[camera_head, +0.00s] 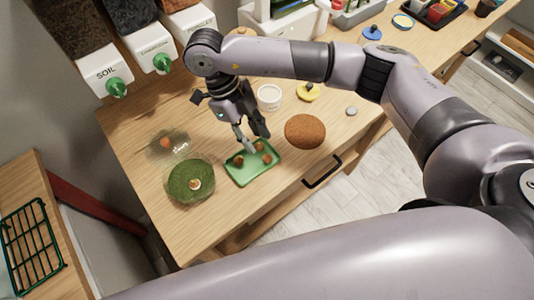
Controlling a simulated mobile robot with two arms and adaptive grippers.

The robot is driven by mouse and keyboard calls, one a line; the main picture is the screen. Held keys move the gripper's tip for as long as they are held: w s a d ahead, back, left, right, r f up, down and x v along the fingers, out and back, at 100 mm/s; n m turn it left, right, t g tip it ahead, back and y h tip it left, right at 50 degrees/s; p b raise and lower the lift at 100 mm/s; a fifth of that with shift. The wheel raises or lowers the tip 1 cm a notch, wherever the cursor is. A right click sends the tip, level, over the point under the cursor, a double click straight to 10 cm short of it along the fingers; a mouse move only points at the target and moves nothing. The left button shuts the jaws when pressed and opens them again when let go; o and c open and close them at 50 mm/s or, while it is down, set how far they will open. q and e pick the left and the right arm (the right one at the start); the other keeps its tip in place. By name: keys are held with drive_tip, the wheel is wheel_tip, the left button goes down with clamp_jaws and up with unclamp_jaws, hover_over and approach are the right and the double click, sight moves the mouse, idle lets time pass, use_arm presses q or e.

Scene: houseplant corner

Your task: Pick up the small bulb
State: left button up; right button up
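Several small brown bulbs (239,160) lie in a green tray (243,180) on the wooden table. They differ little in size, so I cannot tell which is the smallest. My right gripper (258,143) points down over the tray's far edge, its two fingers apart. One bulb appears close to the fingertips, but I cannot tell whether they touch it. A pale bulb (194,184) sits on the green moss in a round clear bowl (172,196) left of the tray. My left gripper is out of view.
A brown round mound (305,131) stands right of the tray, with a white cup (269,97) behind. A clear dish (159,153) with an orange-brown piece lies at left. Soil dispensers (103,77) hang at the back left. Bare tabletop lies in front of the bowl.

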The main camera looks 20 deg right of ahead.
sight(265, 156)
drive_tip(key=shift+s+d+f, duration=0.2)
drive_tip(key=shift+s+f, duration=0.1)
drive_tip(key=shift+f, duration=0.25)
drive_tip(key=shift+s+d+f+p, duration=0.1)
drive_tip(key=shift+d+f+p, duration=0.05)
drive_tip(key=shift+f+p, duration=0.15)
drive_tip(key=p+x, duration=0.2)
drive_tip(key=x, duration=0.1)
drive_tip(key=shift+d+f, duration=0.15)
drive_tip(key=shift+f, duration=0.1)
drive_tip(key=shift+s+d+f, duration=0.1)
drive_tip(key=shift+s+f, duration=0.05)
drive_tip(key=shift+f, duration=0.45)
drive_tip(key=shift+c, duration=0.6)
drive_tip(key=c, duration=0.4)
